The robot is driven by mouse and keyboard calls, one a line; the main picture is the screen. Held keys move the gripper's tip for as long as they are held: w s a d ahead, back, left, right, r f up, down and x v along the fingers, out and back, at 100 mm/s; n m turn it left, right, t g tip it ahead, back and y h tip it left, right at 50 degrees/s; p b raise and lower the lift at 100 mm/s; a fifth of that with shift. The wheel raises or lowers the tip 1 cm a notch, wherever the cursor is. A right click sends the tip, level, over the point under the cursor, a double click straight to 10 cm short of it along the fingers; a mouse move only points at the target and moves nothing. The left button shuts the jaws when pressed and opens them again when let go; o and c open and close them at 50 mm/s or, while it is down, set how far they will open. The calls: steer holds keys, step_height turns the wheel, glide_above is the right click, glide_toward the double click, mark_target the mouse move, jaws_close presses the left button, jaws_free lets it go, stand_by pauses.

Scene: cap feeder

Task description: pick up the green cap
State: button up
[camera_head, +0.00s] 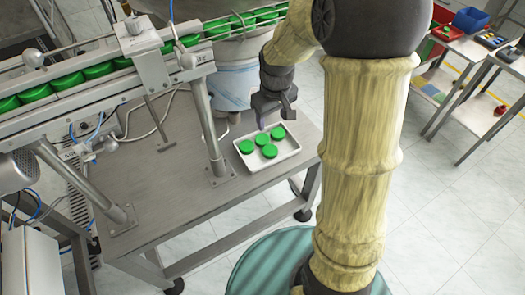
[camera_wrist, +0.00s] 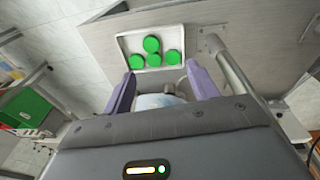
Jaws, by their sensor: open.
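Several round green caps lie in a shallow white tray (camera_head: 286,149) on the grey metal table. In the wrist view, the tray (camera_wrist: 127,43) holds one cap (camera_wrist: 151,44) apart from a row of others, including a middle cap (camera_wrist: 153,60) and a right cap (camera_wrist: 172,58). In the head view the nearest cap (camera_head: 270,151) is fully visible. My gripper (camera_head: 274,117) is above the tray's far side, apart from the caps. In the wrist view my gripper (camera_wrist: 160,70) has its purple fingers spread, with nothing held between them.
A conveyor (camera_head: 65,82) carrying a line of green caps runs above the table on metal posts (camera_head: 205,125) left of the tray. Open floor lies right of the table.

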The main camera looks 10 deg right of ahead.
steer(key=w+f+n+b, duration=0.2)
steer(key=w+f+b, duration=0.3)
steer(key=w+f, duration=0.25)
steer(key=n+g, duration=0.2)
steer(key=n, duration=0.2)
glide_above(261, 138)
step_height(261, 138, down, 3)
steer(key=shift+s+f+b, duration=0.1)
steer(key=shift+f+b, duration=0.1)
steer(key=shift+b, duration=0.15)
step_height(261, 138, down, 11)
steer(key=shift+f, duration=0.6)
steer(key=shift+d+f+p, duration=0.1)
steer(key=shift+f+p, duration=0.2)
steer(key=shift+f, duration=2.3)
